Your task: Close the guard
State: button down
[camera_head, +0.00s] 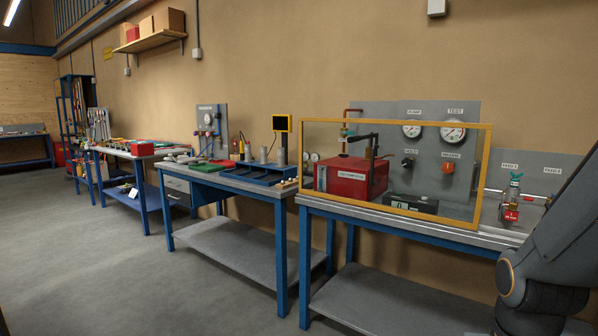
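The guard (400,123) is a clear panel in a yellow frame at the right bench (415,228). It stands upright along the bench's front, before a red machine (345,177), a small digital display (412,205) and a grey gauge panel. I cannot tell whether it is hinged or fully shut. A dark part of my arm fills the lower right corner and hides the right end of the bench. My gripper is outside the picture.
Two round gauges (452,131) sit on the back panel. A red-tagged valve (511,197) stands right of the guard. A second bench (228,180) with trays and tools is to the left. The grey floor (130,265) in front of the benches is clear.

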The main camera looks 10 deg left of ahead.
aim_at(473, 225)
jog(key=u, duration=1.15)
jog(key=i, duration=1.9)
jog(key=z, duration=1.25)
jog(key=i, duration=0.6)
jog(key=z, duration=0.5)
